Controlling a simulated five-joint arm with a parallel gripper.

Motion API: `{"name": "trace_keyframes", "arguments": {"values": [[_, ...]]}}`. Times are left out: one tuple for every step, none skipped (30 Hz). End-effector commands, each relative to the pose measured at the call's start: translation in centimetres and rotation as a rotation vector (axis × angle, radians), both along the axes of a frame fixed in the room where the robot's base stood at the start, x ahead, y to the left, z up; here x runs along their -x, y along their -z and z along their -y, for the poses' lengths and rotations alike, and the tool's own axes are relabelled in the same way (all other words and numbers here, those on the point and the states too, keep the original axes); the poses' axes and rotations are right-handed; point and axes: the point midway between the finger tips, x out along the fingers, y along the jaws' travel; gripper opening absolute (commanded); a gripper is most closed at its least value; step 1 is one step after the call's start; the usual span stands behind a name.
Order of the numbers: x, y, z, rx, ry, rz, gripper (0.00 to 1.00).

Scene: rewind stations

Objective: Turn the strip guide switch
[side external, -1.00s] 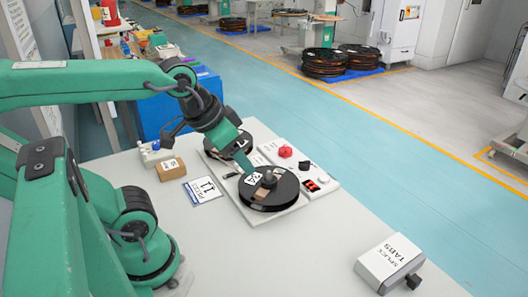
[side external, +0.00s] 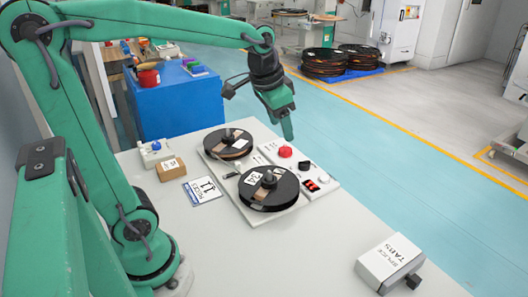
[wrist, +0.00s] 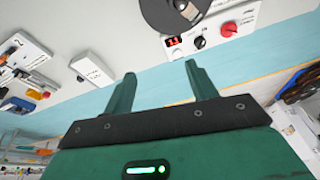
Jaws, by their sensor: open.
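The panel lettering is too small to read, so I cannot tell which control is the strip guide switch. My gripper (side external: 287,137) points down near the red knob, at the far edge of the table. Its two fingers (wrist: 160,70) are apart with nothing between them.
The near reel (side external: 269,187) and far reel (side external: 228,143) stand left of the panel. A small brown box (side external: 170,169), a card marked 11 (side external: 202,190) and a white splice tabs box (side external: 390,263) lie on the table.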

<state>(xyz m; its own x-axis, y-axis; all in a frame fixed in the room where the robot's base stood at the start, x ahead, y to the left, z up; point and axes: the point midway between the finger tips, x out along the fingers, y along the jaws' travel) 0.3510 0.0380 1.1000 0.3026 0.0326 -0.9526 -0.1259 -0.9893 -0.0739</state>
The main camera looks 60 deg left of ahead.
Motion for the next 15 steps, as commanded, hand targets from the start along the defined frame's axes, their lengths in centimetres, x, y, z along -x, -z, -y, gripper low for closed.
{"name": "trace_keyframes", "arguments": {"values": [[-1.1, 0.3, -0.4, -0.003, 0.007, -0.017, 0.57], [-1.6, 0.4, -0.7, -0.005, 0.012, -0.024, 0.57], [-2.4, 0.6, -1.0, -0.007, 0.020, -0.035, 0.57], [-2.9, 0.8, -1.2, -0.010, 0.025, -0.041, 0.57], [-3.5, 1.0, -1.5, -0.010, 0.030, -0.050, 0.57], [-4.2, 1.3, -1.8, -0.013, 0.037, -0.061, 0.57], [-4.7, 1.4, -2.1, -0.014, 0.043, -0.068, 0.57], [-5.3, 1.7, -2.3, -0.016, 0.047, -0.076, 0.57], [-6.0, 2.0, -2.6, -0.018, 0.056, -0.086, 0.57], [-6.5, 2.3, -2.9, -0.019, 0.061, -0.094, 0.57], [-7.0, 2.6, -3.2, -0.019, 0.065, -0.102, 0.57], [-7.7, 2.9, -3.6, -0.021, 0.074, -0.111, 0.57], [-8.3, 3.3, -3.9, -0.021, 0.078, -0.118, 0.57], [-8.8, 3.6, -4.2, -0.021, 0.084, -0.127, 0.57], [-9.4, 4.1, -4.5, -0.022, 0.092, -0.137, 0.57]]}}
